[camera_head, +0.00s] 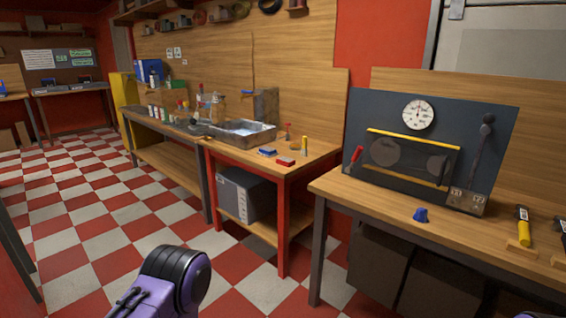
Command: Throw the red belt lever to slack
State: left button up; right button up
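A red-handled lever (356,156) stands at the left end of a dark machine panel (385,112) on the right workbench, its handle tilted up and to the right. The panel carries a round white dial (418,115) and a dark guard with yellow bars (410,139) over two round pulley shapes. A taller black lever (482,142) rises at the panel's right side from a metal plate with small labels. Part of my purple left arm shows at the bottom left, well away from the bench. A sliver of purple shows at the bottom right edge. Neither gripper is in view.
The right workbench (400,214) holds a blue knob-like piece (421,215) and a yellow-handled tool (524,230) in front of the panel. A red-legged table (283,225) with a metal tray (240,132) stands left of it. The checkered floor (110,215) at left is clear.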

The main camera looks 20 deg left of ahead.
aim_at(358, 152)
jog(key=u, duration=1)
jog(key=i, duration=1.05)
jog(key=z, duration=1)
jog(key=i, duration=0.65)
jog(key=z, duration=0.75)
